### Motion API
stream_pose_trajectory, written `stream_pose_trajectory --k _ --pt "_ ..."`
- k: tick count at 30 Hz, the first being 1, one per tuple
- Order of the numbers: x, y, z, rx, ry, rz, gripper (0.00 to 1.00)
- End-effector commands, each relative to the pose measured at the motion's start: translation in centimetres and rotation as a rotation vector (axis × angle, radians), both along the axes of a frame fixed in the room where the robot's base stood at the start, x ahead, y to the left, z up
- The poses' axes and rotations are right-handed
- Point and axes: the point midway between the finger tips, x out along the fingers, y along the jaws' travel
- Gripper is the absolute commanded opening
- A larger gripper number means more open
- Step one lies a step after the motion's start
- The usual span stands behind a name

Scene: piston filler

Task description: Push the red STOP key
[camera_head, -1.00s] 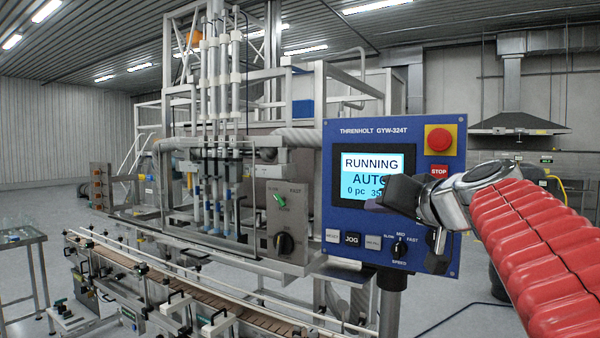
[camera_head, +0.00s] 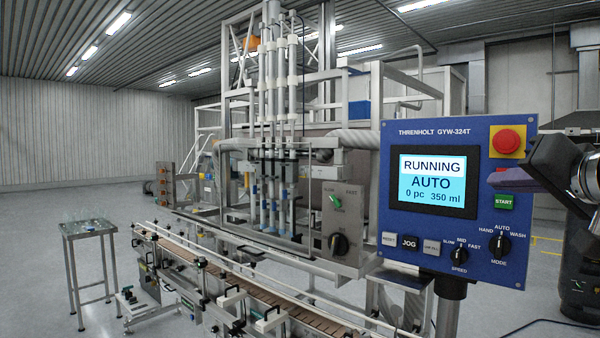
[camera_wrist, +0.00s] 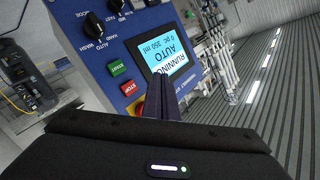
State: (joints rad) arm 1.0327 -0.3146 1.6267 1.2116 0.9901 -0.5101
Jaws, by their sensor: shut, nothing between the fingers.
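The red STOP key shows in the wrist view (camera_wrist: 128,88), between the green START key (camera_wrist: 118,68) and the yellow emergency-stop base (camera_wrist: 137,106). The screen (camera_head: 432,181) reads RUNNING, AUTO, 0 pc, 350 ml.
The red mushroom button (camera_head: 508,141) sits just above my fingers on the blue panel (camera_head: 390,150). The MODE knob (camera_head: 497,245) and SPEED knob (camera_head: 460,255) are below. The filler's conveyor (camera_head: 230,280) and a small steel table (camera_head: 88,228) stand to the left.

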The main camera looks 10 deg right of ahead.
Motion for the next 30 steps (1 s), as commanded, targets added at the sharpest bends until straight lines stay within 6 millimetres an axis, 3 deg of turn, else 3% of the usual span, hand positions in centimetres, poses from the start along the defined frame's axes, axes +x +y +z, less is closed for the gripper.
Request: stream_pose_trajectory --k 10,30 --pt "0.7 -1.0 0.0 0.0 0.001 -0.002 0.0" --pt "4.7 -6.4 -0.1 0.001 0.001 -0.003 0.0"
